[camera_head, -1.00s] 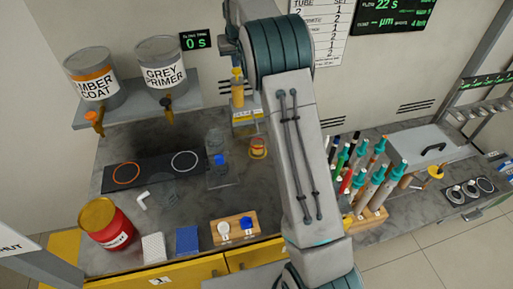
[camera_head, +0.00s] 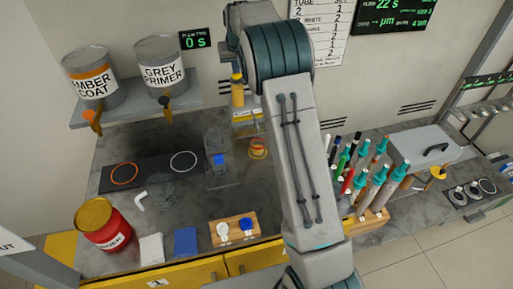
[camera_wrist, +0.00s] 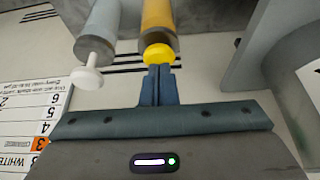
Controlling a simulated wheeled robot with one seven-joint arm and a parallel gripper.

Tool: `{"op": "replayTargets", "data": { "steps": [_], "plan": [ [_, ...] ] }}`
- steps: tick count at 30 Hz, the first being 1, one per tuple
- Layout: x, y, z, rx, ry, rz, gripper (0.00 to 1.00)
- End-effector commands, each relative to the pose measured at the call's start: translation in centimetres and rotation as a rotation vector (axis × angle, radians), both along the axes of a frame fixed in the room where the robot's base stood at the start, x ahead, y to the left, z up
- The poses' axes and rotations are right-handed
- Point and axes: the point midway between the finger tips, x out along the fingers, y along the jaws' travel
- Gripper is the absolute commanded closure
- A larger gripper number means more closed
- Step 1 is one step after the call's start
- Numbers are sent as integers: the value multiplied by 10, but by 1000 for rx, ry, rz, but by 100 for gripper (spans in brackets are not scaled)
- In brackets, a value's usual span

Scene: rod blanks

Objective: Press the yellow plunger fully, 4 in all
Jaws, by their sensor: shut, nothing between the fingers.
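The yellow plunger knob (camera_wrist: 158,54) is at the top middle of the wrist view, at the end of its yellow barrel (camera_wrist: 158,14). The knob sits close to the barrel's end. My gripper (camera_wrist: 158,70) is shut and empty, with its fingertips at the knob, apparently touching it. In the head view the yellow dispenser (camera_head: 237,92) stands by the back wall, below my wrist. My fingertips cannot be made out there. A white plunger (camera_wrist: 88,78) on a grey barrel stands to the left in the wrist view, its knob out on a short rod.
Amber coat (camera_head: 91,78) and grey primer (camera_head: 163,66) cans stand on a shelf at left. A red can (camera_head: 103,228) is at front left. A rack (camera_head: 366,222) of capped tubes stands right of my arm.

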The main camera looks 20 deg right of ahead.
Motion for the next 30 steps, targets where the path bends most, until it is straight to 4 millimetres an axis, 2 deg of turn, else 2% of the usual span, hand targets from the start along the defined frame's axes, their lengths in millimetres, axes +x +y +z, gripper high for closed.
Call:
{"op": "replayTargets", "data": {
  "steps": [5, 21, 30],
  "plan": [
    [0, 0, 3, 0, 3, 0, 100],
    [0, 0, 36, 0, 1, 0, 100],
    [0, 0, 35, 0, 1, 0, 100]
  ]
}}
